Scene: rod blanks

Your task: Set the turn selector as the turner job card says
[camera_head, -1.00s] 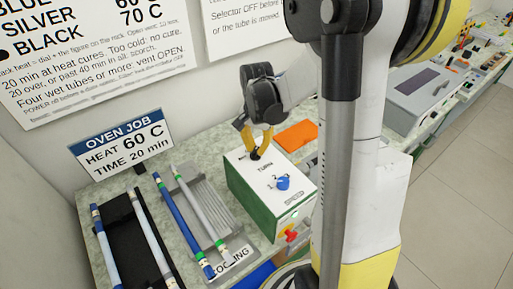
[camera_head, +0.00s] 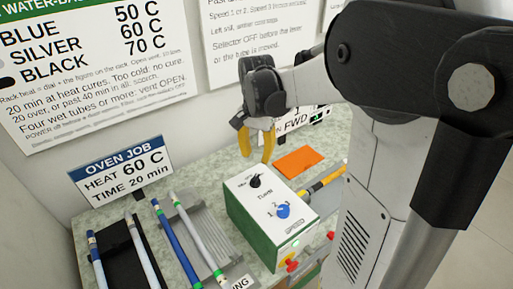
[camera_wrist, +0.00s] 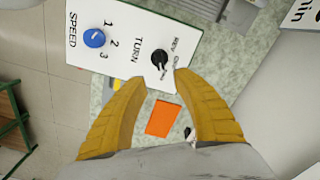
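The turner box (camera_head: 243,214), white on top with green sides, stands on the bench. Its black TURN selector (camera_head: 255,181) is at the far end of the top; it also shows in the wrist view (camera_wrist: 159,60). I cannot read the selector's position for certain. The blue SPEED knob (camera_head: 283,211) is nearer. A card (camera_head: 297,123) behind my arm shows "FWD"; the rest is mostly hidden. My gripper (camera_head: 257,148) is open and empty, raised above and behind the selector, apart from it. Its yellow fingers (camera_wrist: 150,90) are spread in the wrist view.
An orange sheet (camera_head: 298,161) lies behind the box. A grey rack (camera_head: 200,235) with tubes and a black rack (camera_head: 128,245) are at the left. The oven job sign (camera_head: 122,168) stands behind them. A red button (camera_head: 291,263) is on the box's near side.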

